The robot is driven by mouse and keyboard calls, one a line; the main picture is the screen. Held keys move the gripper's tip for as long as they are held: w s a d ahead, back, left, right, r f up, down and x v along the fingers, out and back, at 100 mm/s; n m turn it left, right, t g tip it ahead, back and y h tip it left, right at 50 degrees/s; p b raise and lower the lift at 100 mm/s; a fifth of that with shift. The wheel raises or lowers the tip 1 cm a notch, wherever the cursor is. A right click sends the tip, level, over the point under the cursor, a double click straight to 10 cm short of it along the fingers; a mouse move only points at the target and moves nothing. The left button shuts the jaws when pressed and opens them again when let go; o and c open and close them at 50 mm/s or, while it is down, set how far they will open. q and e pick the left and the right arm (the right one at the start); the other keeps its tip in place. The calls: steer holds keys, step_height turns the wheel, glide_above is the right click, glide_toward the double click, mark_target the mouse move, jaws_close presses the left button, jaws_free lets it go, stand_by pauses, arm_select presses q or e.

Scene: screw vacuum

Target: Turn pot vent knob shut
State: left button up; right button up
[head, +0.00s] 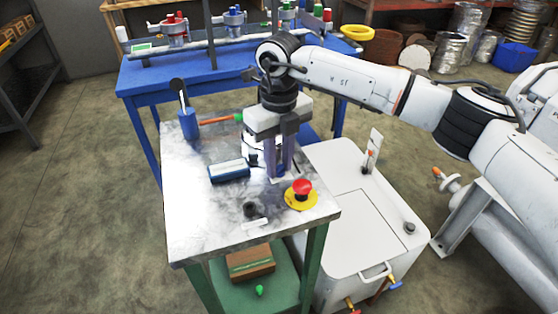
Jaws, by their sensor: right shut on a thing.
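A pale cylindrical pot (248,147) stands on the small metal-topped table (190,215), largely hidden behind my right gripper. My right gripper (279,172) points straight down beside the pot, its long fingers low over the tabletop. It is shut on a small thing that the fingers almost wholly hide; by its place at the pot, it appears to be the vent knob. The knob's angle cannot be seen. My left gripper is not in view.
A white cabinet (362,240) adjoins on the right. The table's left front is clear.

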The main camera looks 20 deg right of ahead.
mark_target(279, 165)
steer(key=shift+n, duration=0.6)
steer(key=o, duration=1)
step_height(279, 165, up, 10)
steer(key=shift+r, duration=0.2)
